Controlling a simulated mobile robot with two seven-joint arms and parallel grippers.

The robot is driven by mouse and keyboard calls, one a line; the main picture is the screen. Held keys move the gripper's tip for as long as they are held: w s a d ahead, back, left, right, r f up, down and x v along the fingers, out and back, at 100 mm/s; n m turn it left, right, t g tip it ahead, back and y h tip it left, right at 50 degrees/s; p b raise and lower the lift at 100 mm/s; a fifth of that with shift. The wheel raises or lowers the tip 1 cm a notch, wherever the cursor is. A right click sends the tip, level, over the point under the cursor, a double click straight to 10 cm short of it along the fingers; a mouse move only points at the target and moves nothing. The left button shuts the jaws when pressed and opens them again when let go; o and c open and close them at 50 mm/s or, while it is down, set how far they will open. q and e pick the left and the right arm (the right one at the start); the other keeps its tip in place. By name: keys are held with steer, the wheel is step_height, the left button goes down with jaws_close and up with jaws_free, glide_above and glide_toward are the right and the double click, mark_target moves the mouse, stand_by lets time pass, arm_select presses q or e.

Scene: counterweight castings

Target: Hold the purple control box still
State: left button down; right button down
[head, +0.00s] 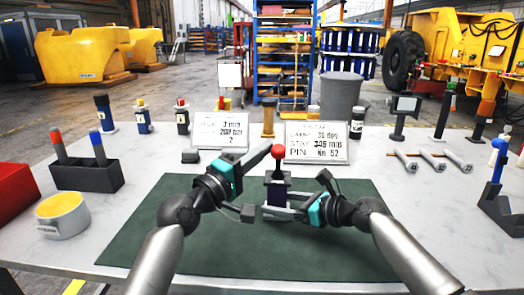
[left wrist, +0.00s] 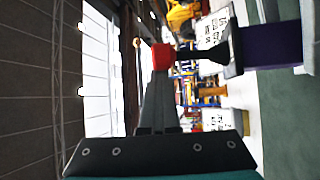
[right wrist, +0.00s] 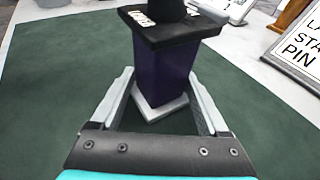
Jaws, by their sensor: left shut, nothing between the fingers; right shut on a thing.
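The purple control box (head: 276,194) stands upright on the green mat (head: 330,245), with a pale base and a dark top plate.
Two lettered signs (head: 220,133) (head: 316,143) stand behind the mat. A dark holder with red and blue handled tools (head: 88,177) and a yellow-topped tin (head: 62,215) are at left. Metal pins (head: 432,160) lie at right. The mat's front is clear apart from my arms.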

arm_select(q)
steer(key=shift+d+f, duration=0.1)
arm_select(e)
steer(key=shift+a, duration=0.1)
arm_select(q)
steer(key=s+a+f, duration=0.1)
steer(key=s+a, duration=0.3)
steer(key=a, duration=0.4)
steer(key=shift+s+a+f, duration=0.15)
steer(key=shift+s+f, duration=0.05)
steer(key=shift+f, duration=0.15)
arm_select(e)
jaws_free()
